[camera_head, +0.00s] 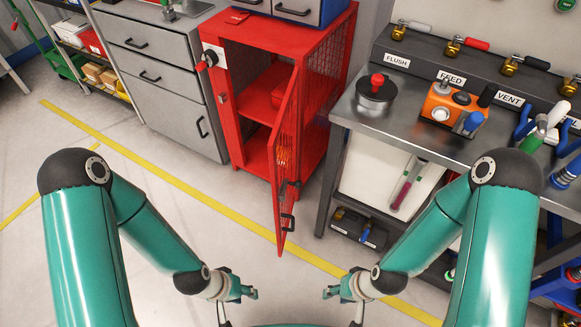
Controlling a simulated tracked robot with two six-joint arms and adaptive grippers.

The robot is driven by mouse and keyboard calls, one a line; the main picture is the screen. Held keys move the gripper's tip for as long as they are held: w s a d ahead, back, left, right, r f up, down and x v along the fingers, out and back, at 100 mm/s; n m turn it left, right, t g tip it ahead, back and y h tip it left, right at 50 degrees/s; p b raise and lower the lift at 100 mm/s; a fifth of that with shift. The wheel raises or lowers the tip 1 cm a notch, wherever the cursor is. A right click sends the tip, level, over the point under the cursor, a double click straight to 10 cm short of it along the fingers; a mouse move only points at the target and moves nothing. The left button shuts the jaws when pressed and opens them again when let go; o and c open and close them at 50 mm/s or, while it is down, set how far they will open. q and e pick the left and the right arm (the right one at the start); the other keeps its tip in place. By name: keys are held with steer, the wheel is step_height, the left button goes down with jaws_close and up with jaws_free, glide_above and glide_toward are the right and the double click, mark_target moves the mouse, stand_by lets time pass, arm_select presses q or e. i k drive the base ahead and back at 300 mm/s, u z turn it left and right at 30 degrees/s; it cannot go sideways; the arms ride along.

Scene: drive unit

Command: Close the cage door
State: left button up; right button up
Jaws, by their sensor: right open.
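The red cage (319,75) is a cabinet with mesh side walls at the centre back.
Grey drawers (165,85) stand left of the cage. A metal workbench (400,140) with a round pot (376,92), an orange device (452,108) and valves stands to the right. A yellow line (190,184) crosses the floor. The floor left of the door is clear.

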mark_target(293, 86)
steer(key=k, duration=1.2)
steer(key=u, duration=0.45)
steer(key=i, duration=1.75)
steer(key=z, duration=0.3)
